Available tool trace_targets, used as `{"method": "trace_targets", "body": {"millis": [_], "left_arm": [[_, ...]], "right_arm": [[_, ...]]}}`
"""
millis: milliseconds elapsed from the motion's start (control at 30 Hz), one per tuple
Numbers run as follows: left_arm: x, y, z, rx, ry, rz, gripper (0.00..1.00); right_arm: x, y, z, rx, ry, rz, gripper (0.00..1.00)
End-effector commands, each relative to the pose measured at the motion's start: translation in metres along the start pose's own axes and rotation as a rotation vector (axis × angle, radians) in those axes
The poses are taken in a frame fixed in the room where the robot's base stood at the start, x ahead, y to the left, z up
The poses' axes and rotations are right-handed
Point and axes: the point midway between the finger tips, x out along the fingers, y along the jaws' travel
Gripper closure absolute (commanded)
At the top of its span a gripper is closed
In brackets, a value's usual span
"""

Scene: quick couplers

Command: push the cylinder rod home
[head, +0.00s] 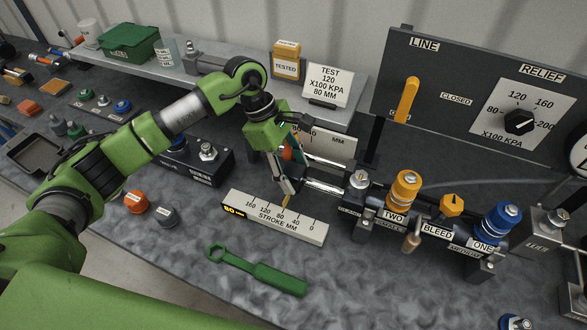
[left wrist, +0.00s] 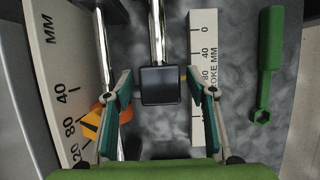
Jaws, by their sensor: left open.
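The bright cylinder rod (head: 325,187) runs leftward from the cylinder end block near the "TWO" coupling. In the left wrist view the rod (left wrist: 158,30) ends in a dark square block (left wrist: 160,86). My left gripper (head: 285,188) is over the rod's outer end; in the left wrist view its open fingers (left wrist: 161,90) stand on either side of the block, with gaps visible. A yellow pointer (head: 287,201) stands near the 80 mark of the stroke scale (head: 312,233). The gripper hides the rod end in the head view. My right gripper is not in view.
A second bright bar (head: 328,163) runs behind the rod, with an orange piece (left wrist: 92,122) beside a finger. A green wrench (head: 265,275) lies in front of the scale. Orange (head: 406,190) and blue (head: 502,222) couplings stand right. The front bench is mostly clear.

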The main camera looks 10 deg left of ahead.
Motion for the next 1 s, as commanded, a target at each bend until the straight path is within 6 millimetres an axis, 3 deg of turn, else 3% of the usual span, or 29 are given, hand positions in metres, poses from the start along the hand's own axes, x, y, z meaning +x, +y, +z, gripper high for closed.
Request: {"method": "trace_targets", "body": {"millis": [67,233,267,467,700,800,1000], "left_arm": [[0.0,0.0,0.0,0.0,0.0,0.0,0.54],[0.0,0.0,0.0,-0.001,0.0,0.0,0.98],[0.0,0.0,0.0,-0.001,0.0,0.0,1.0],[0.009,0.0,0.013,0.004,-0.002,-0.001,1.0],[0.031,0.0,0.066,0.009,-0.009,0.0,1.0],[0.035,-0.001,0.079,0.006,-0.01,-0.002,1.0],[0.034,-0.002,0.084,0.005,-0.01,-0.005,1.0]], "right_arm": [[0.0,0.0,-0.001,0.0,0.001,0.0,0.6],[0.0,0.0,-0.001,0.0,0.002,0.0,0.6],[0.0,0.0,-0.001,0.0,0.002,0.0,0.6],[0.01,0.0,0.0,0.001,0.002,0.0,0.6],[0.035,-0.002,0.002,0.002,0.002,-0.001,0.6],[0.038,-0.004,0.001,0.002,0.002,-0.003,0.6],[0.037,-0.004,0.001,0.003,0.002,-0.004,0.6]]}}
